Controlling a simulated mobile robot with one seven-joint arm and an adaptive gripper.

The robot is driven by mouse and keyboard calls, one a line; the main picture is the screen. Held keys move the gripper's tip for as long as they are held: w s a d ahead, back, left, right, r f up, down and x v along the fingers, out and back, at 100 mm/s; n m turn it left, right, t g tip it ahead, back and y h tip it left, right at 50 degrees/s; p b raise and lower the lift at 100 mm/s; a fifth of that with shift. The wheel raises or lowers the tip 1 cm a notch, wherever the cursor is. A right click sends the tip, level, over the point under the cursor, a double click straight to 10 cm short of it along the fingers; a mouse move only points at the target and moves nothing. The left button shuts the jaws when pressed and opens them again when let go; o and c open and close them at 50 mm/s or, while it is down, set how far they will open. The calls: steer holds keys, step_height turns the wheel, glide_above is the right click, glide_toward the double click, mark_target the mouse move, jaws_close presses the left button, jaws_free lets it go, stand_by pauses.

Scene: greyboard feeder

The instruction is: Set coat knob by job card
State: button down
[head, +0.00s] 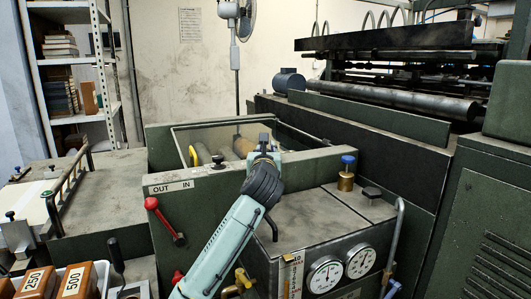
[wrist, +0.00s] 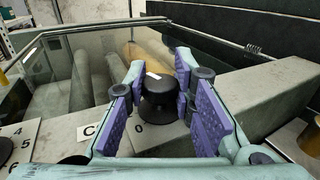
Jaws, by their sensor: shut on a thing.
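In the wrist view a black knob (wrist: 160,107) with a white mark on its top stands between the purple pads of my gripper (wrist: 159,84). The gripper is shut on it. A plate starting with "C" (wrist: 92,130) is beside it, the rest of its word hidden. A "0" shows at the knob's base; other scale figures there are hidden. In the head view my gripper (head: 264,148) is at the top edge of the green machine and hides most of the knob. I cannot make out a job card; a sheet on the wall (head: 189,25) is too small to read.
Another black knob (head: 217,161) stands to the left, near the OUT/IN plate (head: 171,187) and a red-balled lever (head: 152,204). A brass fitting with a blue cap (head: 347,172) and two gauges (head: 326,275) are to the right. A glazed trough (wrist: 110,70) lies behind the knob.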

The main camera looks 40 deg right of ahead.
steer(key=shift+n+t+y+p, duration=0.3)
steer(key=shift+n+t+y, duration=0.55)
steer(key=shift+y, duration=0.45)
steer(key=shift+n+t+y+p, duration=0.25)
steer(key=shift+n+t+y, duration=0.4)
steer(key=shift+n+y, duration=0.55)
steer(key=shift+y, duration=0.4)
steer(key=shift+f, duration=0.1)
steer(key=c, duration=1.3)
jaws_free()
steer(key=shift+c, duration=0.2)
steer(key=shift+s, duration=0.1)
steer(key=v, duration=1.2)
steer(key=shift+a, duration=0.1)
